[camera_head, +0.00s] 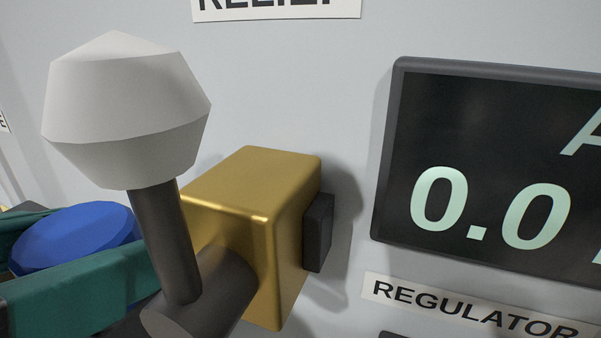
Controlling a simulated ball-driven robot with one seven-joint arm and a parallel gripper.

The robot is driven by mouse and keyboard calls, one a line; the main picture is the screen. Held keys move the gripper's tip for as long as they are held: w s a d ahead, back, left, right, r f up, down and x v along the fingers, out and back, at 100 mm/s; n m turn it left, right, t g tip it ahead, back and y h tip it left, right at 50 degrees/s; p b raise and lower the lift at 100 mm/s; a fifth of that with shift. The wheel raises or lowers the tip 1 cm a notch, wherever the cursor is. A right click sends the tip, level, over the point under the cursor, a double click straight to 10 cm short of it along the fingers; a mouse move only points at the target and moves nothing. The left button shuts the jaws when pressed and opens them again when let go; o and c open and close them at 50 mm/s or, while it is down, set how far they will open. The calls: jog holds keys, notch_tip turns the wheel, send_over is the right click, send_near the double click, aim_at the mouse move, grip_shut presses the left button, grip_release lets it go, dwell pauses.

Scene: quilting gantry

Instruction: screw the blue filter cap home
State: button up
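The blue filter cap (76,234) is at the lower left, a faceted blue disc seen at a slant. My gripper (84,250) has a teal finger on the near side of the cap and another on its far side. The cap fills the gap between them, and the fingers appear shut on it. The near finger hides the cap's lower edge. The seat under the cap is hidden, so I cannot tell how far it is screwed on.
A white-knobbed lever (125,105) on a dark stem stands close to the right of the cap, in front of a brass valve block (245,200). A dark display (490,160) reading "0.0" is on the pale panel (290,75) at right. A "REGULATOR" label (470,308) is below it.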

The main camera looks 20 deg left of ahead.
jog(key=shift+f, duration=0.25)
jog(key=o, duration=1.1)
jog(key=shift+s, duration=0.1)
jog(key=b+v, duration=0.1)
jog(key=v, duration=0.9)
jog(key=shift+s+r+b, duration=0.1)
jog(key=shift+s+b, duration=0.2)
